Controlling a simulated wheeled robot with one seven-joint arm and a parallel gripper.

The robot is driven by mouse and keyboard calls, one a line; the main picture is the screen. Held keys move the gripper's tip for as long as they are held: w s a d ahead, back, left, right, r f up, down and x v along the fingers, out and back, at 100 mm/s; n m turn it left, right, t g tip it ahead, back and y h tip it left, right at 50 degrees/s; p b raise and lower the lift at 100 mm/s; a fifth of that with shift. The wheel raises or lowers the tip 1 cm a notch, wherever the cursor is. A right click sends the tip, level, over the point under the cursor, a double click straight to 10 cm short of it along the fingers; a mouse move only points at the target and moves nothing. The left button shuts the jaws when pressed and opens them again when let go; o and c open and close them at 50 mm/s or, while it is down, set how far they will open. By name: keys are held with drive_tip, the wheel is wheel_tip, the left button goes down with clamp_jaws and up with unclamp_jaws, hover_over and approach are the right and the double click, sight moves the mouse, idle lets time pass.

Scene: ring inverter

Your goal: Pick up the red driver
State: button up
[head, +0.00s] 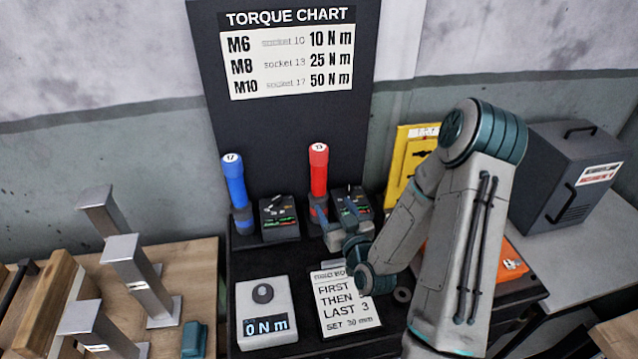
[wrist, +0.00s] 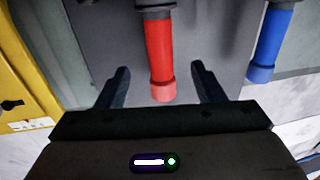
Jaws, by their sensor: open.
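The red driver (head: 318,172) stands upright on the dark bench in the head view, with a white cap marked 13. In the wrist view the red driver (wrist: 160,60) lies between the two open fingers of my gripper (wrist: 162,85), with gaps on both sides. In the head view my gripper (head: 325,222) is at the lower part of the driver, partly hidden by my wrist. I cannot tell whether a finger touches it.
A blue driver (head: 235,182) marked 17 stands to the left. Small dark boxes (head: 279,218) stand beside the drivers. A torque display (head: 264,310) and a note card (head: 345,300) lie in front. A yellow panel (head: 403,165) stands to the right.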

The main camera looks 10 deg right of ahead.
sight(322, 184)
drive_tip(key=shift+w+a+f+b, duration=0.25)
drive_tip(key=shift+w+b, duration=0.25)
drive_tip(key=shift+b, duration=2.3)
drive_tip(key=w, duration=0.2)
drive_tip(key=w+p, duration=0.1)
drive_tip(key=w, duration=0.1)
drive_tip(key=w+a+p, duration=0.1)
drive_tip(key=shift+w+r, duration=0.3)
drive_tip(key=shift+w, duration=0.1)
drive_tip(key=shift+w+r+p, duration=0.15)
drive_tip(key=shift+w+p, duration=0.2)
drive_tip(key=w+p, duration=0.1)
drive_tip(key=w, duration=0.2)
drive_tip(key=shift+w+r+p, duration=0.15)
drive_tip(key=shift+w+p, duration=0.05)
drive_tip(key=shift+p, duration=0.2)
drive_tip(key=shift+w+a, duration=0.15)
drive_tip(key=shift+w, duration=0.35)
drive_tip(key=c, duration=1.2)
